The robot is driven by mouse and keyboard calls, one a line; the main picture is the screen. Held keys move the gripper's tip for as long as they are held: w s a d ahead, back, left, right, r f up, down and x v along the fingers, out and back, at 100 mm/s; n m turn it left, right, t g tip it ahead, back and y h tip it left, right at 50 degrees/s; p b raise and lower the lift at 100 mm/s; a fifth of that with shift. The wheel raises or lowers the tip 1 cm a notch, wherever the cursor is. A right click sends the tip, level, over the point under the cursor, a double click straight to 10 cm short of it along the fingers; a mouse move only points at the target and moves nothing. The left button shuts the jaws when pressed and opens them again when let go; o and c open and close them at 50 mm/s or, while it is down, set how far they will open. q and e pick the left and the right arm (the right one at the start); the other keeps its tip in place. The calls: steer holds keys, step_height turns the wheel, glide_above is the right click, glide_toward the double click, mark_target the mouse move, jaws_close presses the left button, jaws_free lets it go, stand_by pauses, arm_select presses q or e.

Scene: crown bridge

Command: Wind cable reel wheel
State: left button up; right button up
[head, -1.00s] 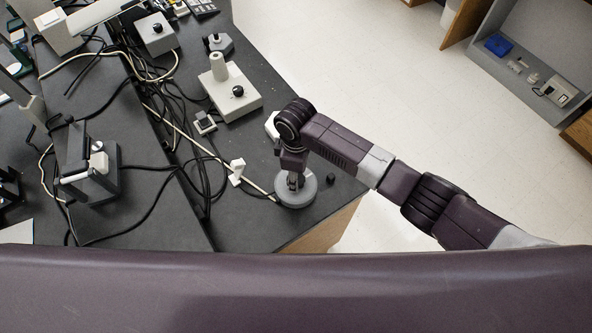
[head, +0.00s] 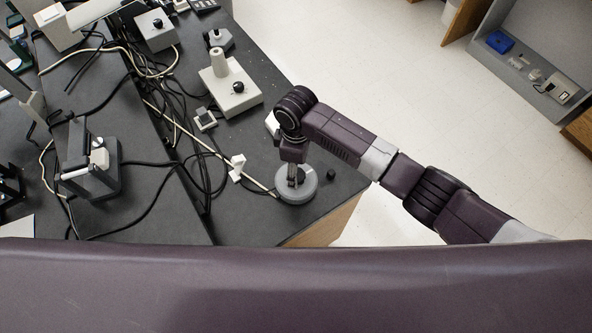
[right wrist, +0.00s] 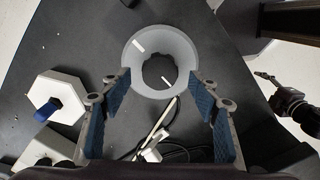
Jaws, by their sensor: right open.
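The cable reel wheel (head: 308,193) is a round grey disc lying on the dark bench near its right edge. In the right wrist view the wheel (right wrist: 182,47) is a light grey ring with a dark centre and two short white marks. My right gripper (head: 292,181) is over the wheel, pointing down. In its wrist view my right gripper (right wrist: 160,90) is open, with the blue-padded fingers apart at the near side of the wheel. Nothing is between the fingers except the view of the bench and a cable. I cannot tell whether a fingertip touches the wheel.
A small black knob (head: 331,174) lies right of the wheel. A pale cable with a white plug (head: 237,168) runs up to the wheel's left side. A white block with a blue part (right wrist: 58,98) stands nearby. Tangled cables and grey devices (head: 230,90) fill the bench leftward.

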step_height(320, 180, up, 10)
stand_by(0.3)
steer(key=shift+f, duration=0.15)
steer(key=s+f+m+t+y, duration=0.1)
steer(key=s+f+m+y, duration=0.35)
steer(key=s, duration=0.45)
steer(key=s+d+m+t+h, duration=0.1)
steer(key=s+d+m+h, duration=0.1)
steer(key=s+d+m, duration=0.6)
steer(key=s+d+m+t+h, duration=0.1)
steer(key=s+d+t+h, duration=0.15)
steer(key=d, duration=1.05)
steer(key=s+f+g+b, duration=0.1)
steer(key=s+f+b, duration=0.15)
steer(key=f, duration=1.35)
steer(key=s+f+g+b, duration=0.1)
steer(key=f+b, duration=0.2)
steer(key=f, duration=1.3)
steer(key=s+d+f+g+b, duration=0.1)
steer(key=s+d+f+b, duration=0.1)
steer(key=s+f, duration=1.4)
step_height(320, 180, down, 2)
steer(key=shift+d+f+b, duration=0.1)
steer(key=shift+d+b, duration=0.25)
steer(key=shift+b, duration=0.4)
